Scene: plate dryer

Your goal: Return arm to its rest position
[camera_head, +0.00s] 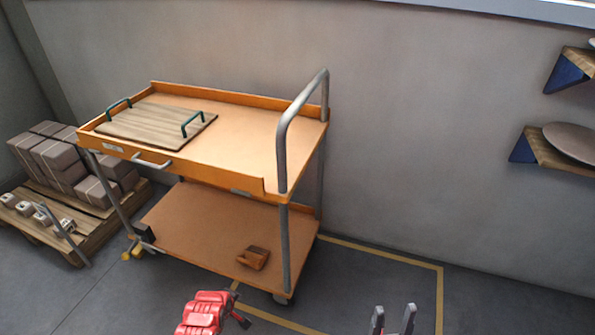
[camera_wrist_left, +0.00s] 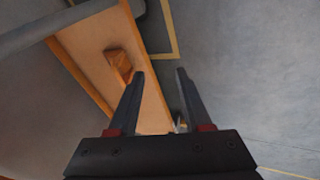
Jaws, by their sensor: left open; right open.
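My right gripper (camera_head: 393,308) is at the bottom edge of the head view, right of centre, over the grey floor. Its two grey fingertips point up, stand apart and hold nothing. The rest of both arms is mostly out of frame.
An orange two-shelf cart (camera_head: 240,150) stands by the wall, with a handled wooden board (camera_head: 150,125) on top and a small brown block (camera_head: 253,258) below. A pallet with boxes (camera_head: 60,160) is at left. A plate (camera_head: 575,141) rests on a right wall shelf.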

